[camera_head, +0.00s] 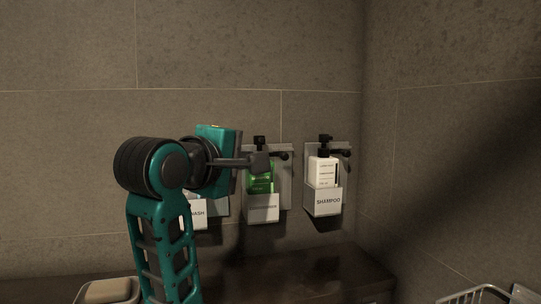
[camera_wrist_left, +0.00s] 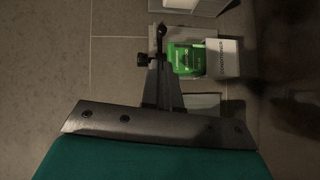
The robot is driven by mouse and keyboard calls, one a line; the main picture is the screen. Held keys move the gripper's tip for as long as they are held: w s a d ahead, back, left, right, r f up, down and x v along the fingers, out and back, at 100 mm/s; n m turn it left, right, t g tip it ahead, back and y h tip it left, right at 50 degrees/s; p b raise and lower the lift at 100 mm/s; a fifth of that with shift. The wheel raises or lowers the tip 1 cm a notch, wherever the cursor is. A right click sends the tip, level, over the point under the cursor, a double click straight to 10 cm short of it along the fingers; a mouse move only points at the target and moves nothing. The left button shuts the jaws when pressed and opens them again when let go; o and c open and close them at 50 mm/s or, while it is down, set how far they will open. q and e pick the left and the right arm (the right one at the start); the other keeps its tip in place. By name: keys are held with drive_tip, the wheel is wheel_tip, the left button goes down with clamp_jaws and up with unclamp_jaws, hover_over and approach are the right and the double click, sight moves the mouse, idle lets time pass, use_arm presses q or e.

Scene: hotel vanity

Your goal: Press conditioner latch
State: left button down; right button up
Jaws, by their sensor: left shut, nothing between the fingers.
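The conditioner bottle (camera_head: 262,180) is green and stands in a white-labelled wall holder, the middle of three. Its holder has a dark pump top (camera_head: 259,142) and a dark latch with a round knob (camera_head: 284,155) on its right. In the left wrist view, turned sideways, the green bottle (camera_wrist_left: 187,59) lies right of the fingers and the latch (camera_wrist_left: 160,33) shows beyond their tips. My left gripper (camera_head: 262,162) is shut and empty, its tips in front of the bottle's upper part, left of the knob. I cannot tell whether they touch anything. My right gripper is not in view.
A white shampoo bottle (camera_head: 324,172) in a like holder hangs to the right. The wash holder (camera_head: 199,214) at the left is partly hidden by my arm. A dark counter (camera_head: 310,275) lies below. A wire basket (camera_head: 478,294) stands at lower right.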

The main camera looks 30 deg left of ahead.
sight(285, 156)
use_arm(q)
drive_tip(key=w+a+f, duration=0.1)
drive_tip(key=w, duration=0.9)
drive_tip(key=shift+a, duration=0.3)
drive_tip(key=shift+f, duration=0.1)
drive_tip(key=shift+w+d, duration=0.75)
drive_tip(key=shift+d, duration=0.05)
